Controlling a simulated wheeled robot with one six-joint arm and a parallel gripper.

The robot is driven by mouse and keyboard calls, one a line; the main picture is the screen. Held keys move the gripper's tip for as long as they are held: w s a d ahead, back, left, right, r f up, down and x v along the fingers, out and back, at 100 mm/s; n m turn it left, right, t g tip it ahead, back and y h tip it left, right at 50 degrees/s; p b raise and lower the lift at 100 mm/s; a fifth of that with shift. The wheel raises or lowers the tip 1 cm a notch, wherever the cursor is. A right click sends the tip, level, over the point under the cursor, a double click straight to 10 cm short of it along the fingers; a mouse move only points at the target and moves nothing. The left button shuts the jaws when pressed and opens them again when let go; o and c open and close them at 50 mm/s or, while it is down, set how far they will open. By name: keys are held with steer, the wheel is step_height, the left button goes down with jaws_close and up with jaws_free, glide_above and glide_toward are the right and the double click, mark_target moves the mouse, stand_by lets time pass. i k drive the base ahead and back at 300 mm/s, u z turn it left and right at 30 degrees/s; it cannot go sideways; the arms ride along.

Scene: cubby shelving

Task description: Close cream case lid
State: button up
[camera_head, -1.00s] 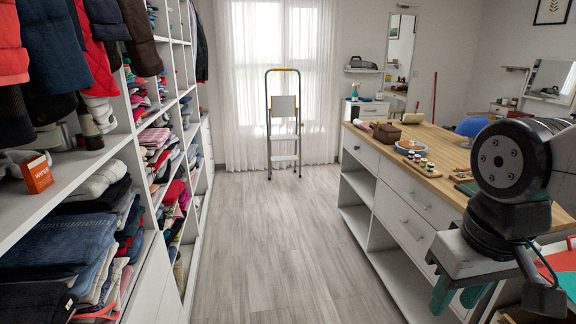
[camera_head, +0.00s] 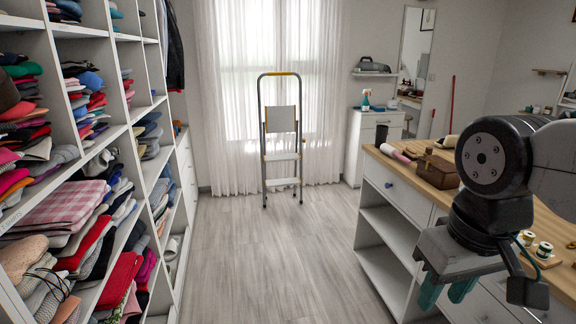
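I cannot make out a cream case with certainty. A small pale shape (camera_head: 410,102) shows by the mirror beside the far white cabinet, too small to tell whether it is a case or a reflection. My gripper (camera_head: 446,291) hangs at the lower right with its teal fingers pointing down. A gap shows between the fingers, with nothing visible in it. It is in front of the wooden-topped counter's drawer side, well short of the far cabinet.
The wooden-topped counter (camera_head: 408,165) bears a brown box (camera_head: 436,171) and spools on the right. Shelving full of clothes (camera_head: 75,200) lines the left. A stepladder (camera_head: 281,138) stands by the window. The floor (camera_head: 265,250) between is clear. A spray bottle (camera_head: 365,100) stands on the far white cabinet (camera_head: 372,145).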

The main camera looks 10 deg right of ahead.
mark_target(450, 140)
steer(key=i, duration=3.45)
steer(key=z, duration=1.8)
